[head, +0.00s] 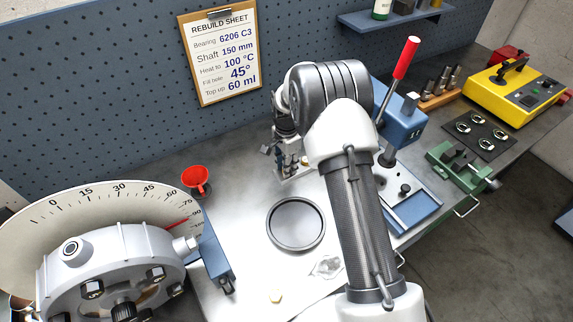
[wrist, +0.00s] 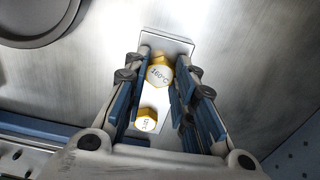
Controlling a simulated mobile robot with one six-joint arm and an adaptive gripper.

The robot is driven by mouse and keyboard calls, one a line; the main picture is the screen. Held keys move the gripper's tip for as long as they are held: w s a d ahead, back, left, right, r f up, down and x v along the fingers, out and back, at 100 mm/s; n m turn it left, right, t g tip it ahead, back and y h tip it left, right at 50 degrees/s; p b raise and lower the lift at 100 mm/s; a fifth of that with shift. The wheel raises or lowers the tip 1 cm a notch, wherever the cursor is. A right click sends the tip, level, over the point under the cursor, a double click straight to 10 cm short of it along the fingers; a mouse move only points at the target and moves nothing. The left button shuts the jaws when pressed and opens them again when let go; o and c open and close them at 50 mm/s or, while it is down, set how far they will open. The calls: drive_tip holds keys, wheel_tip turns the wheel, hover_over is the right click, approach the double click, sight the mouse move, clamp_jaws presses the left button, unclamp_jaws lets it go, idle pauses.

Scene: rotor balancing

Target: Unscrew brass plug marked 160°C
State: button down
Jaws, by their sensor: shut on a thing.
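The brass plug marked 160°C (wrist: 160,73) shows in the wrist view, its hex head between my fingertips. My gripper (wrist: 161,66) is shut on it, with a finger on its left and right sides. A second brass plug (wrist: 147,119) with a mark I cannot read clearly is nearer in that view, also between the finger lines. Both are over a pale metal block (wrist: 181,46). In the head view my gripper (head: 287,158) points down at the back of the bench, partly behind my arm. How far the plug is threaded in is hidden.
A red-handled press (head: 400,115) stands right of my arm. A large dial with a grey housing (head: 110,265) fills the left front.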

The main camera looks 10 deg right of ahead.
drive_tip(key=n, duration=1.8)
drive_tip(key=shift+r, duration=0.1)
drive_tip(key=shift+n, duration=0.3)
drive_tip(key=n, duration=1.1)
drive_tip(key=shift+n, duration=0.3)
drive_tip(key=n, duration=0.4)
drive_tip(key=shift+n, duration=1.2)
